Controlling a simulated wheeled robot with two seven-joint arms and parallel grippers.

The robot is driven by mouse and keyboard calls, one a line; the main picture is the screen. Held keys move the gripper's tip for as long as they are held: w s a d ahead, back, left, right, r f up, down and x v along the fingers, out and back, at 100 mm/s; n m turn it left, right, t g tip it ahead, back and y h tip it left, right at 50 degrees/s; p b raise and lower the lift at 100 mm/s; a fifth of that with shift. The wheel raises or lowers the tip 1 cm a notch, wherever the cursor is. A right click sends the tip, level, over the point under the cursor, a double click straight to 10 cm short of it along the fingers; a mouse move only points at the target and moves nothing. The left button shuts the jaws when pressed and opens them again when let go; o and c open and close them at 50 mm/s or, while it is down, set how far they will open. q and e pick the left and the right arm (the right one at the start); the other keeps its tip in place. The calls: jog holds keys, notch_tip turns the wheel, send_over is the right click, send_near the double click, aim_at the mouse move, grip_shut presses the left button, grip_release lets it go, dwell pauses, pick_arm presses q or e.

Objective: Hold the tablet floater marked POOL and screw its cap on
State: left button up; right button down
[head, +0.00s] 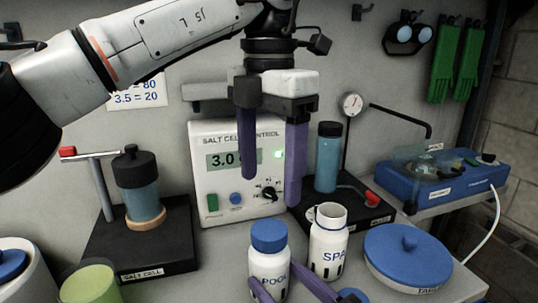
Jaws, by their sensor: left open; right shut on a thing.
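The white tablet floater marked POOL (268,282) stands upright at the bottom centre, with a blue cap (269,236) sitting on its top. Whether the cap is screwed tight cannot be told. My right gripper (275,286) is shut on the floater low on its body, one purple finger at each side; the floater's foot is out of frame. My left gripper (270,192) is open and empty above the cap, its two purple fingers pointing down and apart from it.
An open white floater marked SPA (328,243) stands close right of POOL. A blue lidded tub (408,256) is further right. Behind stand the salt cell control box (222,195), a salt cell stand (118,258) and a blue-grey cylinder (328,160). A green cup (90,285) is front left.

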aim_at(281, 265)
pick_arm(q)
jog(key=shift+r, duration=1.4)
pick_arm(e)
jog(key=shift+r, duration=0.1)
jog(key=shift+r+p, duration=2.05)
jog(key=shift+p, duration=0.3)
pick_arm(q)
notch_tip(281, 265, up, 5)
jog(key=shift+f, duration=0.2)
jog(key=shift+f, duration=0.1)
pick_arm(e)
jog(key=shift+s+f, duration=0.1)
jog(key=shift+f, duration=0.05)
